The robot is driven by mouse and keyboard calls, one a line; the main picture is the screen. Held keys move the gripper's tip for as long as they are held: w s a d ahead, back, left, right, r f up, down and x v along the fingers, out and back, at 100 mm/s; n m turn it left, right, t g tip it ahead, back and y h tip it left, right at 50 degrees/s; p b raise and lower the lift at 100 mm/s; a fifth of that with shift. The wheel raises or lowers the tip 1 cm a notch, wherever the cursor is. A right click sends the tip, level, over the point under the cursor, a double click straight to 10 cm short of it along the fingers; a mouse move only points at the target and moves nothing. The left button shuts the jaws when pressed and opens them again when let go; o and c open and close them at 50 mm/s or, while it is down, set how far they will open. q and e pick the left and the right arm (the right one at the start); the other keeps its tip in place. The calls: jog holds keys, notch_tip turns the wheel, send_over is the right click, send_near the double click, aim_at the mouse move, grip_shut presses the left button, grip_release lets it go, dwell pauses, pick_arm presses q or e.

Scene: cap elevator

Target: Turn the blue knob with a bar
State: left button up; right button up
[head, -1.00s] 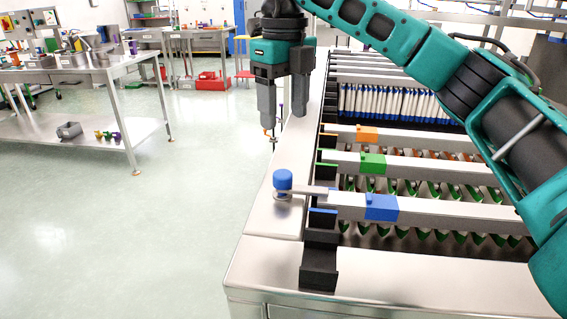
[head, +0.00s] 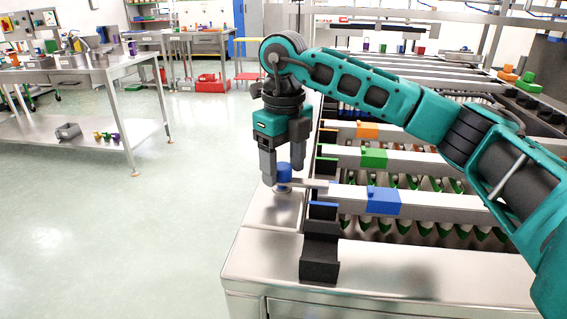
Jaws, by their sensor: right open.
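The blue knob (head: 284,173) stands upright at the left edge of the metal machine, with a grey bar (head: 310,183) reaching right from it towards the rail with the blue block. My right gripper (head: 283,178) points down at the knob, with its two fingers apart. The left finger is beside the knob's left side and the right finger is at or just behind its right side. I cannot tell whether either finger touches it. The knob is partly covered by the fingers. My left gripper is not in view.
The machine's rails carry a blue block (head: 382,200), a green block (head: 374,157) and an orange block (head: 367,131). A black chute (head: 320,258) stands at the front left of the rails. Open floor (head: 190,230) lies to the left, with metal tables beyond.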

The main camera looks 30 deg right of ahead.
grip_shut()
dwell(0.5)
